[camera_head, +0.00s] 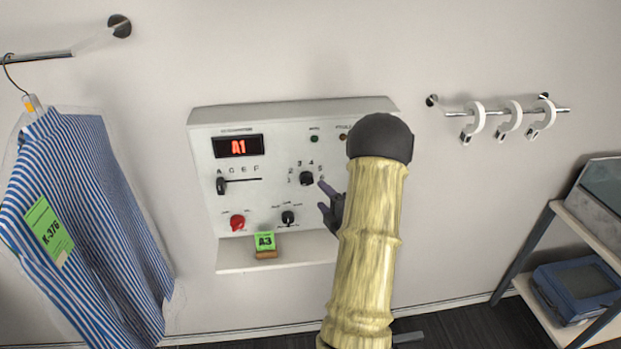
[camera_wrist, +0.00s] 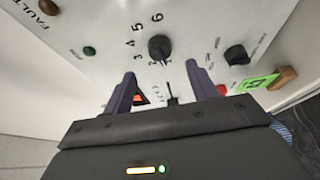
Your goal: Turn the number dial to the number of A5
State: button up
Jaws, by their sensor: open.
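The black number dial (camera_head: 307,178) sits on the white control panel (camera_head: 275,195), with printed numbers in an arc around it. The red display (camera_head: 238,147) reads A1. The letter slider (camera_head: 221,186) stands at the left end of its slot, under A. My gripper (camera_head: 329,201) is open, just right of and below the dial, partly hidden by my arm. In the wrist view the dial (camera_wrist: 159,48) lies just beyond and between the open fingertips (camera_wrist: 160,73), with nothing held. I cannot tell clearly which way its pointer faces.
A red knob (camera_head: 237,222) and a black knob (camera_head: 288,217) are lower on the panel. A green A3 tag (camera_head: 265,241) stands on the ledge. A striped shirt (camera_head: 85,205) hangs left; a rail with white hooks (camera_head: 509,118) and a shelf (camera_head: 585,250) are right.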

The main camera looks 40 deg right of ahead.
aim_at(310, 184)
jog(key=w+p, duration=0.1)
jog(key=w, duration=0.1)
jog(key=w+p, duration=0.1)
jog(key=w, duration=0.2)
jog(key=w+d+p, duration=0.1)
jog(key=w, duration=0.1)
jog(key=shift+w, duration=0.3)
jog(key=c, duration=1)
